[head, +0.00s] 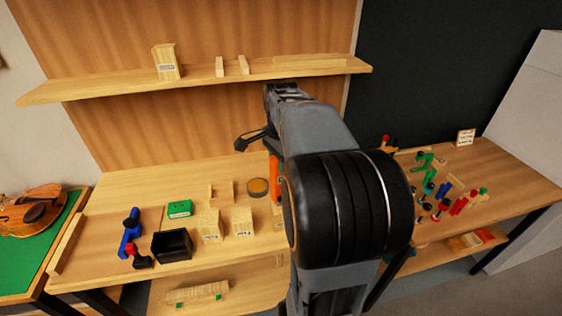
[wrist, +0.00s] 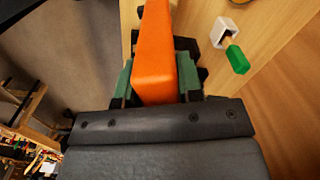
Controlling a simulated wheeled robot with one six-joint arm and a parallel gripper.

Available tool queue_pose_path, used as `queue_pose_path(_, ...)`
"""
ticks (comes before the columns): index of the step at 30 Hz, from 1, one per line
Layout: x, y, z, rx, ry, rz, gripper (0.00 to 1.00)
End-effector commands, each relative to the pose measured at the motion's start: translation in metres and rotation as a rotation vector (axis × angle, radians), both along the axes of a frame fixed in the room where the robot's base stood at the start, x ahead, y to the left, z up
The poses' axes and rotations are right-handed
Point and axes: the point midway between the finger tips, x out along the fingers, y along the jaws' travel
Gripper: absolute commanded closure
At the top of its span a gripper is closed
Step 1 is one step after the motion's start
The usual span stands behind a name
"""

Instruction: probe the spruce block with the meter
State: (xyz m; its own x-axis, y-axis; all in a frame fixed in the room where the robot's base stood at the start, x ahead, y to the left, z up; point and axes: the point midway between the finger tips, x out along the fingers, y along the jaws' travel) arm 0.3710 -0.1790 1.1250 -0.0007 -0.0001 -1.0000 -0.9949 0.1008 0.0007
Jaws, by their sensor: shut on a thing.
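My gripper (wrist: 155,82) is shut on an orange tool, which looks like the meter (wrist: 156,40); its far end runs out of the wrist view's top edge. In the head view an orange strip of the meter (head: 276,180) shows beside my arm, which hides most of the gripper. Labelled pale wood blocks stand on the bench: a left block (head: 210,224), a middle block (head: 242,222) and a right block (head: 279,212) partly behind my arm. The labels are too small to read, so I cannot tell which is spruce.
A black open bin (head: 172,246), a green box (head: 180,208) and a round tin (head: 258,187) are on the bench (head: 110,210). A shelf (head: 120,85) with wood pieces hangs above. Coloured clamps (head: 425,160) stand on the right table. A violin (head: 35,210) lies at left.

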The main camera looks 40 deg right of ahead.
Motion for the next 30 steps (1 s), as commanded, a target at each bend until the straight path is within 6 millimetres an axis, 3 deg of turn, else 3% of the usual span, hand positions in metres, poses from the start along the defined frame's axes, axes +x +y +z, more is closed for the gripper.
queue_pose_path(30, 0.0001, 0.0, -0.0055, 0.0, -0.001, 0.0, 1.0)
